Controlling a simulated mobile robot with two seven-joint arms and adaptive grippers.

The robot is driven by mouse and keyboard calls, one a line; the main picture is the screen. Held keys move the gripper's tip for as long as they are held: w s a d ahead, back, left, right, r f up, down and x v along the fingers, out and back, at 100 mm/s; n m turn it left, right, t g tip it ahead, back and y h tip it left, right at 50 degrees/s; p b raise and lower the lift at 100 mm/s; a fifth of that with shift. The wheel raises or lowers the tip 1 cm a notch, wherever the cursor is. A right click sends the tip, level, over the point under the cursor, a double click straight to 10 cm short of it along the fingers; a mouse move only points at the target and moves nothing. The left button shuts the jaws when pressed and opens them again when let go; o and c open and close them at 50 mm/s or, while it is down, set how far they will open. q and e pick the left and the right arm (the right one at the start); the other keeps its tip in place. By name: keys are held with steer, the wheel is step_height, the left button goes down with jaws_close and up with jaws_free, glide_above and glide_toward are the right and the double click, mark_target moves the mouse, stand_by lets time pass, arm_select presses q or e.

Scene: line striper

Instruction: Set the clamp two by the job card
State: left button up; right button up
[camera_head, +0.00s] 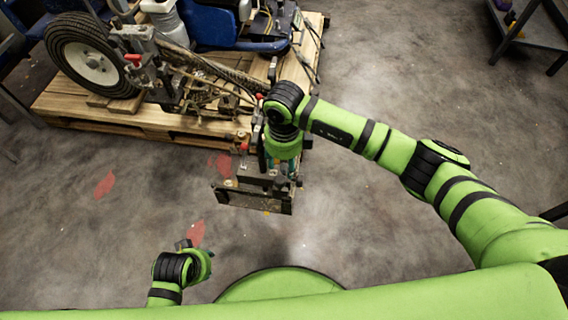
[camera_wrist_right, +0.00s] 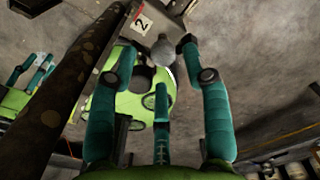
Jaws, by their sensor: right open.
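A grey clamp (camera_wrist_right: 172,12) with a white label reading 2 shows at the top of the right wrist view. A rounded grey knob-like end (camera_wrist_right: 162,50) lies just below the label, between my fingers. My right gripper (camera_wrist_right: 160,42) is open, its teal fingers spread around that end; whether they touch it cannot be told. In the head view my right gripper (camera_head: 279,166) points down at the front of the striper (camera_head: 205,70), above a dark bar (camera_head: 252,200), and hides much of the clamp. My left gripper (camera_head: 200,263) is low at left, its fingers mostly hidden. I cannot make out a job card.
A red-tipped lever (camera_head: 132,58) is beside the wheel. A grey shelf (camera_head: 538,25) stands at the top right. The grey floor has faded red marks (camera_head: 104,184) and is otherwise clear.

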step_height(320, 180, up, 10)
stand_by(0.3)
steer(key=shift+s, duration=0.1)
stand_by(0.4)
